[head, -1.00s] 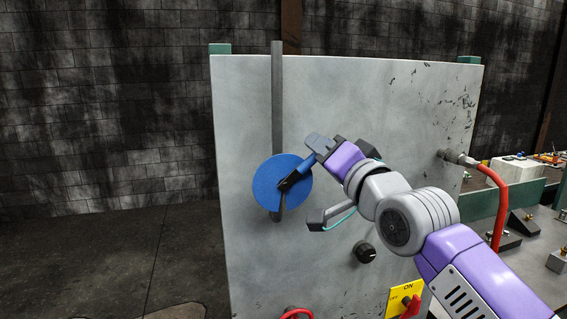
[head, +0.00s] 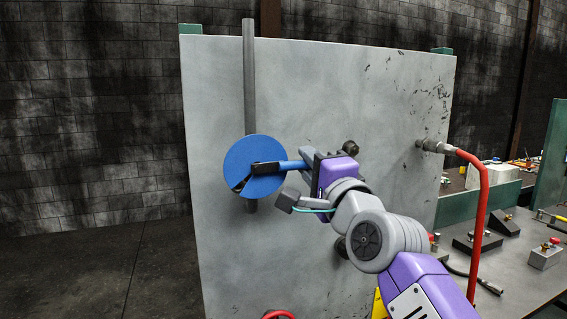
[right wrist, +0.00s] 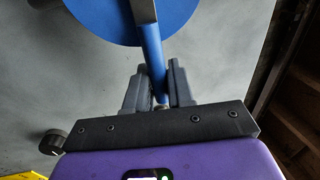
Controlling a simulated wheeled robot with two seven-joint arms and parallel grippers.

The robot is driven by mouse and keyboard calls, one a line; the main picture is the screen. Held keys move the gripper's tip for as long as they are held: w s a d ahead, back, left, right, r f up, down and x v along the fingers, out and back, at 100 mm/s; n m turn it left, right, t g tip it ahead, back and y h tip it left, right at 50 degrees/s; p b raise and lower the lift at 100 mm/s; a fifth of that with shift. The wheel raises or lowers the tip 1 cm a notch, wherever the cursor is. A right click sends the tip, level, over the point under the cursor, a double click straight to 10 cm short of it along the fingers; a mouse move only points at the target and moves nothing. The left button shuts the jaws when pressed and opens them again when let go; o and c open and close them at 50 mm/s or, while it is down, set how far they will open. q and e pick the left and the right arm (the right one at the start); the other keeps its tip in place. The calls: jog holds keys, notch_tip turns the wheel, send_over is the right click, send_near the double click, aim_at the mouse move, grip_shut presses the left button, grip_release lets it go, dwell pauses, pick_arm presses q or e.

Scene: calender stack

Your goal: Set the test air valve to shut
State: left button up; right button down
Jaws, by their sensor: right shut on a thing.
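The valve is a blue disc (head: 250,185) in front of a vertical grey pipe (head: 249,90) on a grey panel, with a dark bar (head: 267,169) across its face. Its blue lever (head: 290,166) points right, close to level, crosswise to the pipe. I cannot read any mark for shut. My right gripper (head: 309,165) is shut on the lever's outer end. In the right wrist view the lever (right wrist: 149,45) runs from the disc (right wrist: 105,18) down between the fingers (right wrist: 155,88). My left gripper is not in view.
The grey panel (head: 330,80) stands close behind the valve. A black knob (right wrist: 52,142) is on it, partly behind my arm in the head view. A red hose (head: 480,220) hangs at the right beside a bench (head: 525,285). Open floor (head: 80,270) lies left.

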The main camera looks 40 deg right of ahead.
jog(key=shift+f+m, duration=0.25)
jog(key=shift+m, duration=0.05)
jog(key=c, duration=1.1)
grip_release()
jog(key=v, duration=0.7)
jog(key=shift+s+b, duration=0.25)
jog(key=shift+b, duration=0.1)
jog(key=shift+a, duration=0.1)
